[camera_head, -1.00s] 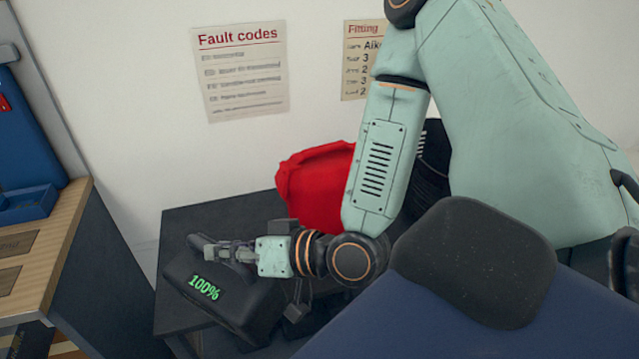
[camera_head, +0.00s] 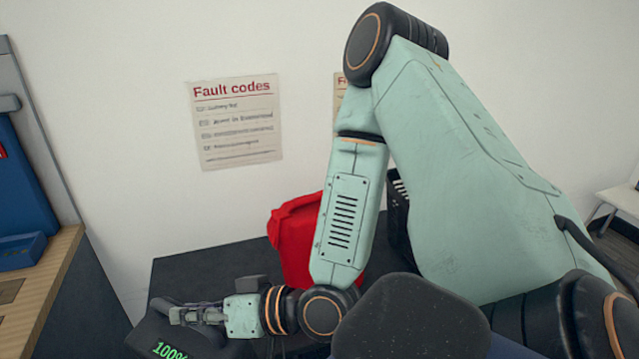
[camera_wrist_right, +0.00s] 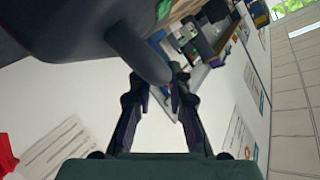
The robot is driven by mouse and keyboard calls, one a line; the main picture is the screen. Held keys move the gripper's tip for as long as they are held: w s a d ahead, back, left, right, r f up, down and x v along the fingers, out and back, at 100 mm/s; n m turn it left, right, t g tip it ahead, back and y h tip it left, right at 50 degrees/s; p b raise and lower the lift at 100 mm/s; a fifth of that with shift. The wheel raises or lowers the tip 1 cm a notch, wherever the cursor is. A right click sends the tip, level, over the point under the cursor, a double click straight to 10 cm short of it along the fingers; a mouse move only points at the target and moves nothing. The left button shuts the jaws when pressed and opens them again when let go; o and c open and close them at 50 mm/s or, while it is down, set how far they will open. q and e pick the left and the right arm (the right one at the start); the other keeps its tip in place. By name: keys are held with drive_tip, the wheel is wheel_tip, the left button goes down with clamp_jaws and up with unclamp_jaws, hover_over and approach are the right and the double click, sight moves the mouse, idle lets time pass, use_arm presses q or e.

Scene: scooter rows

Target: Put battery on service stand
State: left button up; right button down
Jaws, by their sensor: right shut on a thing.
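The battery (camera_head: 147,338) is a dark box with a green "100%" display, at the bottom left of the head view and cut off by its lower edge. My right gripper (camera_head: 178,314) is shut on its handle at the top. In the right wrist view the dark battery (camera_wrist_right: 75,25) fills the upper left, and its handle (camera_wrist_right: 140,52) runs down to the fingertips of my right gripper (camera_wrist_right: 160,85). I cannot tell in the head view whether the battery touches the dark table behind it. I cannot make out the service stand. My left gripper is not in view.
A dark table (camera_head: 200,268) stands against the wall, with a red bag-like thing (camera_head: 290,240) and a black basket (camera_head: 398,205) behind my right arm. A wooden bench (camera_head: 50,285) with a blue rack (camera_head: 22,200) is at the left. A white table (camera_head: 622,198) stands far right.

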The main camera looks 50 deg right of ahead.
drive_tip(key=shift+w+d+f, duration=0.15)
drive_tip(key=shift+w+d, duration=0.05)
drive_tip(key=shift+w, duration=0.4)
drive_tip(key=w+d+f+m+t+h+b, duration=0.1)
drive_tip(key=w+d+m+h, duration=0.4)
drive_tip(key=w+d, duration=0.3)
drive_tip(key=w+d+m+t+h+b, duration=0.15)
drive_tip(key=w+d+m+h, duration=0.4)
drive_tip(key=d, duration=0.55)
wheel_tip(320, 180, down, 10)
drive_tip(key=b, duration=0.3)
drive_tip(key=shift+w+f+g, duration=0.15)
drive_tip(key=shift+w+g, duration=0.25)
drive_tip(key=shift+g, duration=0.05)
drive_tip(key=c, duration=1.7)
unclamp_jaws()
drive_tip(key=shift+s+f+h, duration=0.15)
drive_tip(key=shift+s+h, duration=0.1)
drive_tip(key=o, duration=0.3)
drive_tip(key=shift+o, duration=0.6)
